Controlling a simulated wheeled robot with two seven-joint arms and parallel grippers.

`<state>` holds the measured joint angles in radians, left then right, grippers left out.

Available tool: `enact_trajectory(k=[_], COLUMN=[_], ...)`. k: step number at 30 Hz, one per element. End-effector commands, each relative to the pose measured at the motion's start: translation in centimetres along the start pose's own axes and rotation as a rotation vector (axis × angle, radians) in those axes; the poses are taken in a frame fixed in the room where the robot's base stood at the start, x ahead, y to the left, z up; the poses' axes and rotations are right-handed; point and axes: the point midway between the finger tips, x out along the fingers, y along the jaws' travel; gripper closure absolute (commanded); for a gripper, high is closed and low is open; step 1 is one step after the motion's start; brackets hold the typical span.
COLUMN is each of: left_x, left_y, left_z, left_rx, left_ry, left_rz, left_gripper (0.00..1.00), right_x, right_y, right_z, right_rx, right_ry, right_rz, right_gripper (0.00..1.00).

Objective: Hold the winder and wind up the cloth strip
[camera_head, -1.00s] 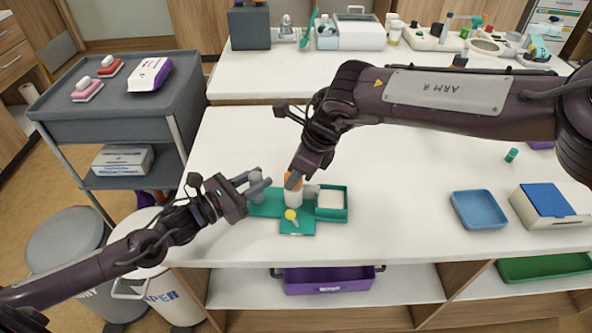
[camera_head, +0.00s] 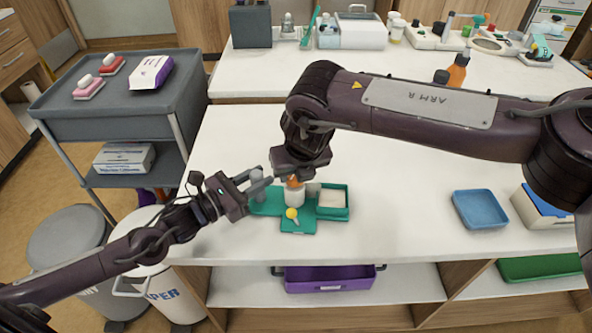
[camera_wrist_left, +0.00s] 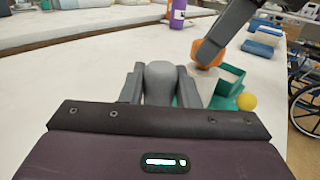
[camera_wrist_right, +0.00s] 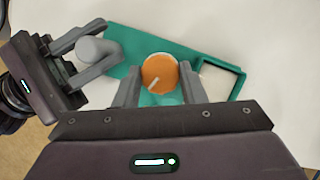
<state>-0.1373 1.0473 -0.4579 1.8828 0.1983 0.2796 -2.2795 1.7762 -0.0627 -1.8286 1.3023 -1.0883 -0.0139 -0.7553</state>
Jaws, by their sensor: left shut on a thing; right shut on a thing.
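The winder's teal base (camera_head: 268,208) lies on the white table. A grey post (camera_wrist_left: 160,80) stands at its left end, and my left gripper (camera_head: 258,182) is shut on it. A white spool (camera_head: 294,198) stands upright mid-base with an orange knob (camera_wrist_right: 160,72) on top, marked by a pale line. My right gripper (camera_wrist_right: 160,92) is shut on the knob from above, one finger on each side. A teal open box (camera_head: 346,204) at the base's right end holds pale material, perhaps the cloth strip. A yellow ball (camera_head: 292,213) sits at the front of the base.
A blue tray (camera_head: 479,209) and a blue-and-white box (camera_head: 540,207) are to the right on the table. A grey trolley (camera_head: 105,112) stands left. A purple bin (camera_head: 325,279) is on the shelf below. Table between winder and blue tray is clear.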

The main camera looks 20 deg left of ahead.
Motion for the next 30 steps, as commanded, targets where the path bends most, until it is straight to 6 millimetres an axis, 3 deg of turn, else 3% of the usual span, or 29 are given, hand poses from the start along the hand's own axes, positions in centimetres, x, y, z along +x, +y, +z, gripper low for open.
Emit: enact_trajectory(k=[13, 30], left_x=[0.01, 0.01], left_y=[-0.08, -0.09], left_z=[0.02, 0.03], left_rx=[-0.001, -0.001], left_ry=[-0.001, -0.001], left_rz=[-0.002, -0.002], left_gripper=[1.00, 1.00], right_x=[0.03, 0.05], right_y=[0.14, 0.15], right_z=[0.08, 0.03], right_rx=[0.247, 0.296], right_ry=[-0.001, -0.001], right_rz=[-0.101, -0.123], right_gripper=[0.86, 0.86])
